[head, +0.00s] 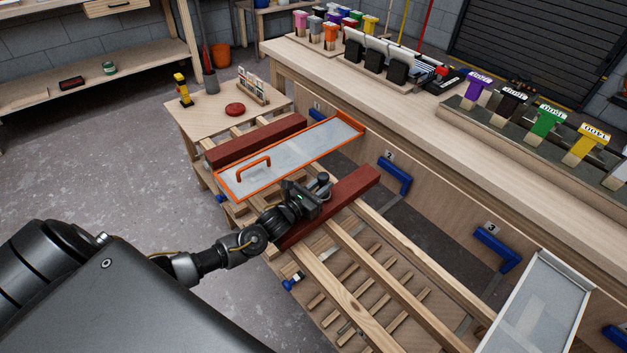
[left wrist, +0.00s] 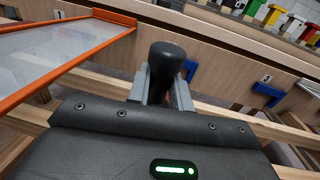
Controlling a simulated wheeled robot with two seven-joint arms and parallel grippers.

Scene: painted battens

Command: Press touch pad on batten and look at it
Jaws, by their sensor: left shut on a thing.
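My left gripper (head: 316,189) is shut on a dark, round-topped handle, which I take for the touch pad's (left wrist: 167,62). In the left wrist view the handle stands between the two grey fingers of the gripper (left wrist: 164,88). The gripper is over a dark red batten (head: 352,193) that lies across the wooden rails. The handle's lower end is hidden, so I cannot tell whether it touches the batten. A second dark red batten (head: 256,140) lies farther back on the left. My right gripper is not in view.
An orange-framed clear panel (head: 345,124) with a handle lies between the battens. A white-framed panel (head: 540,310) is at the lower right. Blue brackets (head: 397,178) line the bench side. A small table (head: 205,118) holds a red disc (head: 235,109). Bare rails lie right of the gripper.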

